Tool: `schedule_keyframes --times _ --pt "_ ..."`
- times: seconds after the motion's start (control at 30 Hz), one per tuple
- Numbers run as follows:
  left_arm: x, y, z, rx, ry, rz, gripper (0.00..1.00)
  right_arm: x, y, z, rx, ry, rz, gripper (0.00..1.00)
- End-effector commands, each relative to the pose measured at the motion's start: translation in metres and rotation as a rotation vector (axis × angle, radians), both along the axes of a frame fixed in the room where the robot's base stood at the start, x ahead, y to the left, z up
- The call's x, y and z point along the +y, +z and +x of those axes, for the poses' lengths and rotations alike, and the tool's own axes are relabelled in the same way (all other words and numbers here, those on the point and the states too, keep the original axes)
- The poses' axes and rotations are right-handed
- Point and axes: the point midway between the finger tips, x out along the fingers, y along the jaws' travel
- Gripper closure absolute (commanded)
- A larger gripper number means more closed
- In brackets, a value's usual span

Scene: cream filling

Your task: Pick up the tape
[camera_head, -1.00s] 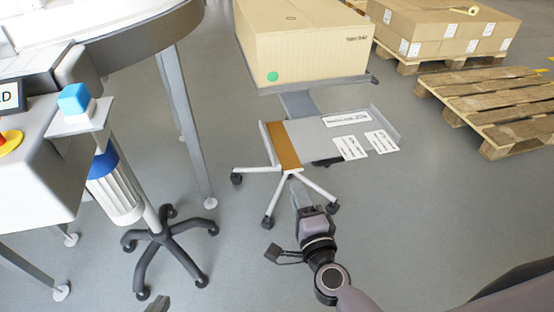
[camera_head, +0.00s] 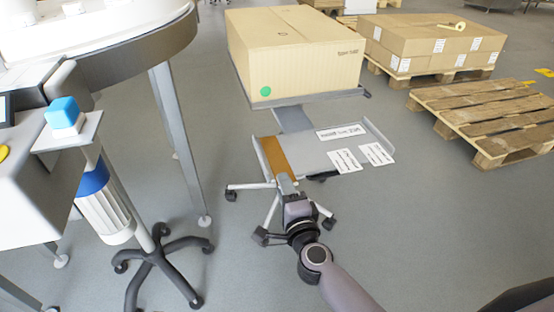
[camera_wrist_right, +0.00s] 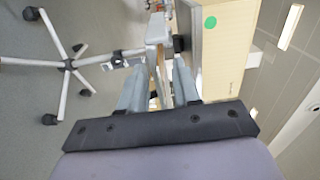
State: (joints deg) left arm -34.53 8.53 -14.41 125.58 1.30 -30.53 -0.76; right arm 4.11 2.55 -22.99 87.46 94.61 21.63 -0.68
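The tape (camera_head: 452,26), a small tan roll or dispenser, lies on top of the cardboard boxes (camera_head: 420,45) on a pallet at the back right of the head view. My right gripper (camera_head: 287,184) is low in the middle of the head view, in front of the grey cart tray (camera_head: 310,150), far from the tape. In the right wrist view its two grey fingers (camera_wrist_right: 158,88) stand apart with no tape between them. The tape does not show in that view. My left gripper is not in view.
A large carton (camera_head: 295,60) with a green dot sits on the wheeled cart's upper shelf. White label sheets (camera_head: 345,160) lie on its lower tray. An empty wooden pallet (camera_head: 490,115) is at right. A stand with a blue cube (camera_head: 62,112) and a machine are at left.

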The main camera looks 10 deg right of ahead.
Motion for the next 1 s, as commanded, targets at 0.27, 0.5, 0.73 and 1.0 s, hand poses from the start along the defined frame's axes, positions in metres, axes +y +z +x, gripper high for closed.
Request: schedule_keyframes --times 0.27,0.5,0.73,1.0 --pt "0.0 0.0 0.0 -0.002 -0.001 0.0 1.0 0.0 0.0 0.0 0.0 0.0 0.0 1.0" --pt "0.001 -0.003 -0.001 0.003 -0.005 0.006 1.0 0.0 0.0 0.0 0.0 0.0 0.0 1.0" --pt "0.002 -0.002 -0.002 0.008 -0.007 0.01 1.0 0.0 0.005 0.0 0.0 0.0 0.0 1.0" --pt "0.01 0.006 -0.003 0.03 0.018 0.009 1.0 0.0 0.031 0.0 0.0 -0.001 0.001 1.0"
